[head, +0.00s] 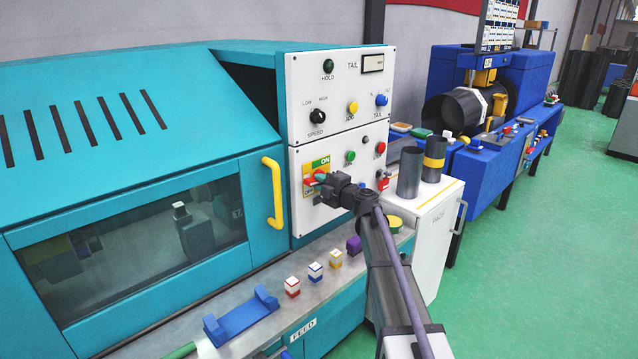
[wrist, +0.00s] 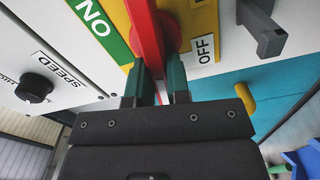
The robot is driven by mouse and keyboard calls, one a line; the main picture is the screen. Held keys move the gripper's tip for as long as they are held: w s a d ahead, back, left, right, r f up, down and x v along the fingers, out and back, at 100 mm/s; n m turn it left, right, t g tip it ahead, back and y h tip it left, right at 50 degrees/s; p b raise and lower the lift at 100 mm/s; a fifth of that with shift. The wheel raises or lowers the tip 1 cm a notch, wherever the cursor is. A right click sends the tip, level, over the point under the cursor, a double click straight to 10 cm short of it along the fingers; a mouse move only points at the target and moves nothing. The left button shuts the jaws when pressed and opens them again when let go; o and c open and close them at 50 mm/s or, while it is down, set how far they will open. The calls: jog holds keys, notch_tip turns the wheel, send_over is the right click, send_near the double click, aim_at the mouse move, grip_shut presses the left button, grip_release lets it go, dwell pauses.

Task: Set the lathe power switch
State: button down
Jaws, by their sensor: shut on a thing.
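The lathe power switch is a red lever (wrist: 146,32) on a yellow plate, with a green ON label (wrist: 97,25) and a white OFF label (wrist: 204,50). In the wrist view, the lever lies between the two labels. In the head view, the switch plate (head: 317,166) is on the lower white panel, partly covered by my gripper (head: 322,181). In the wrist view, my gripper (wrist: 155,82) has its two dark green fingers on either side of the red lever, shut on it. The fingers hide the lever's near end.
A yellow door handle (head: 273,192) stands out left of the panel. Several small blocks and a blue cradle (head: 241,316) sit on the ledge below. Dark cylinders (head: 410,171) stand on a white cabinet at right. Green floor is clear beyond.

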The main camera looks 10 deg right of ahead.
jog(key=c, duration=1.1)
grip_release()
jog(key=v, duration=1)
jog(key=shift+s+d, duration=0.2)
jog(key=shift+s, duration=0.15)
